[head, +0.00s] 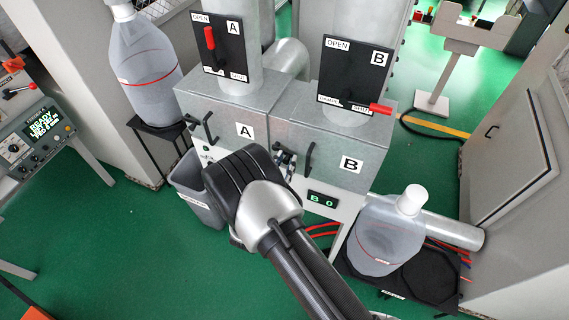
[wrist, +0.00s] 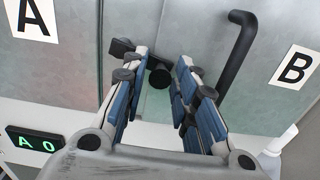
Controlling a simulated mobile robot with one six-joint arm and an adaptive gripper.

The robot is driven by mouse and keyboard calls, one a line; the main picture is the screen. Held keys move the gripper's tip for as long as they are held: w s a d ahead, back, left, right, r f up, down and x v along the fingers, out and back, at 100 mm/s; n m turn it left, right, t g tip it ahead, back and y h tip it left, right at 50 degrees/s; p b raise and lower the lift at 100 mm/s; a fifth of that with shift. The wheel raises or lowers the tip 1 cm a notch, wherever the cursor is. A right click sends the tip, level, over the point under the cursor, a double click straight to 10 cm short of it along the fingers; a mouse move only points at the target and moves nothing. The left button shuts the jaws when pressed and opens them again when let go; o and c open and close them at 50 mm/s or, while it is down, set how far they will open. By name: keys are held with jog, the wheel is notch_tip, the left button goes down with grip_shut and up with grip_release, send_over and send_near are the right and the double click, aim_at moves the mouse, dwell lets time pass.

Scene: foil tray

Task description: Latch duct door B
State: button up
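Duct door B (head: 328,152) is a grey metal panel with a white "B" label, beside door A (head: 225,125); it looks flush with its box. In the wrist view, door B (wrist: 220,75) carries a black bent handle (wrist: 236,52). A dark latch with a round black knob (wrist: 160,76) sits near the seam between the doors. My gripper (wrist: 160,63) is open, with a finger on each side of the knob. I cannot tell whether either finger touches it. In the head view my gripper (head: 284,160) reaches the seam area, and my wrist hides part of door A's front.
Panel B's red lever (head: 380,108) lies sideways at the lower right; panel A's red lever (head: 210,38) points up. A small display (head: 322,200) reads "B 0". Large bottles stand at the left (head: 143,62) and lower right (head: 386,236). A grey bin (head: 188,180) is left of my wrist.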

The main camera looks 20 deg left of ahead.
grip_shut()
jog(key=shift+d+r+n, duration=0.1)
jog(key=shift+r+n, duration=0.2)
jog(key=shift+n, duration=0.4)
jog(key=shift+r+n, duration=0.3)
jog(key=shift+n, duration=0.4)
